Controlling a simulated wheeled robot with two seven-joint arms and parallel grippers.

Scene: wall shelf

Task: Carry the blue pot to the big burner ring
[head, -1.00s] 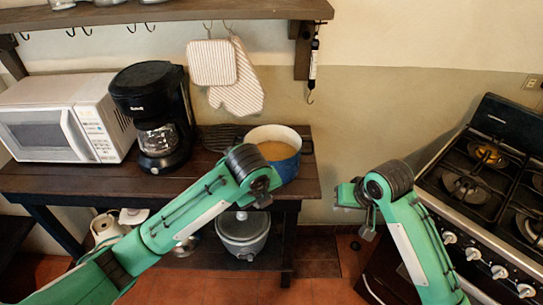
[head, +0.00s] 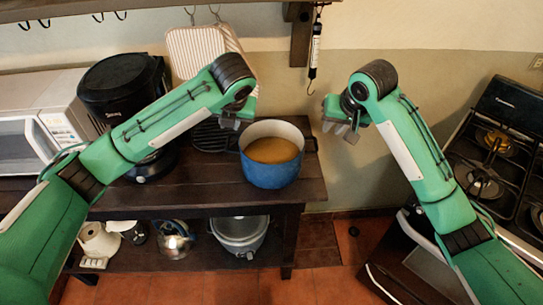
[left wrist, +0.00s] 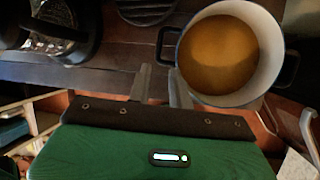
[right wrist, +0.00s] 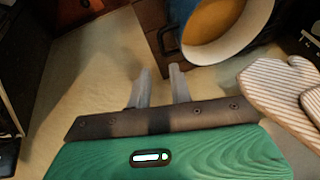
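The blue pot (head: 272,174) stands upright on the right end of the dark shelf table, with brown contents and a dark handle on each side. It also shows in the left wrist view (left wrist: 262,32) and the right wrist view (right wrist: 232,42). My left gripper (head: 232,120) is open and empty, above and left of the pot, near its left handle. My right gripper (head: 342,130) is open and empty, right of the pot, apart from its right handle. The stove's burners (head: 483,182) are at the far right; I cannot tell which ring is the big one.
A black coffee maker (head: 118,88) and a white microwave (head: 45,122) stand left on the table (head: 200,193). Striped mitts (head: 188,48) hang behind my left gripper. A rice cooker (head: 240,233) sits on the lower shelf. Floor shows between table and stove.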

